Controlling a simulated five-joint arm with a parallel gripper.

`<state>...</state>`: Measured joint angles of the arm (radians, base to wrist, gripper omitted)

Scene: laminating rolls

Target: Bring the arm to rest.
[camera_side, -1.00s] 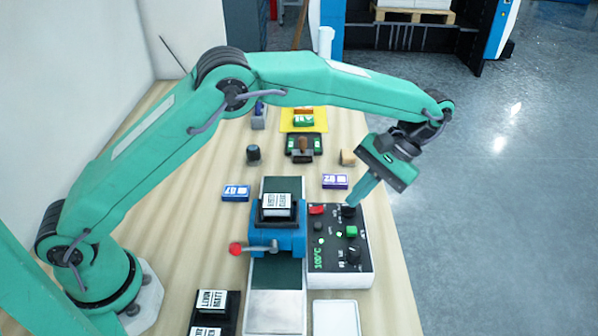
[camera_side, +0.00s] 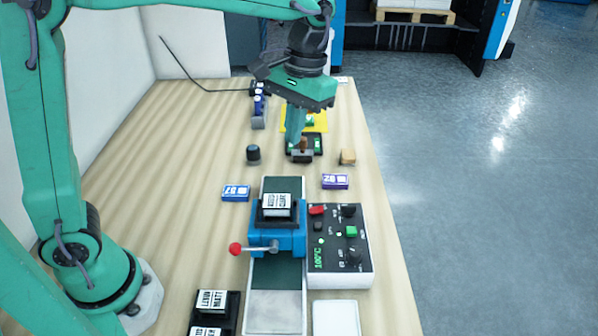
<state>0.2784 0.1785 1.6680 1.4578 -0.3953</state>
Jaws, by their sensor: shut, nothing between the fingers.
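My gripper (camera_side: 293,142) is shut and empty.
The blue laminator (camera_side: 292,240) with a red-knobbed lever (camera_side: 236,248) stands mid-table. The control box (camera_side: 328,273) reads 100°C. Blue box (camera_side: 236,193), purple box (camera_side: 335,181), dark knob (camera_side: 253,153) and wooden block (camera_side: 347,157) lie around. The table's left middle is clear.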

